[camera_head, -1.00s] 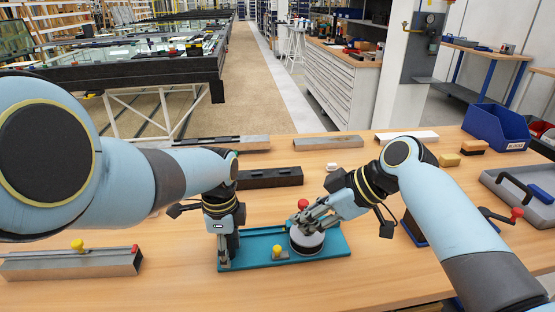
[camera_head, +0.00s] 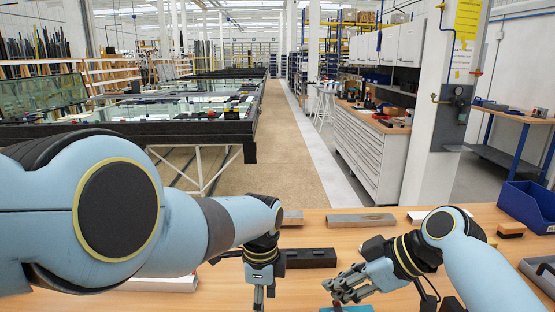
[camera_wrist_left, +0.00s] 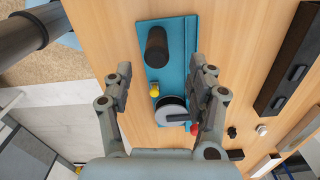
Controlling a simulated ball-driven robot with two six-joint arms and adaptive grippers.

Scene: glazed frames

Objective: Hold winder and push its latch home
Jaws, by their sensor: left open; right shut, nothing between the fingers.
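The winder is on a teal base plate (camera_wrist_left: 190,40), which stands on the wooden table in the left wrist view. It has a black cylinder (camera_wrist_left: 157,45), a yellow knob (camera_wrist_left: 154,90) and a round grey drum (camera_wrist_left: 171,105) with a dark bar and a red knob (camera_wrist_left: 195,129). In the head view only a teal sliver (camera_head: 352,309) shows at the bottom edge. My left gripper (camera_wrist_left: 163,80) is open above the plate, its fingers on either side of it, holding nothing. My right gripper (camera_head: 345,287) is shut and empty just above the teal sliver. I cannot pick out the latch's position.
A dark bar (camera_head: 310,258) lies behind the grippers, with a grey metal bar (camera_head: 362,219) farther back. A blue bin (camera_head: 527,205) and a grey tray (camera_head: 541,272) are at the right. Bare wood (camera_head: 340,239) shows between the bars.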

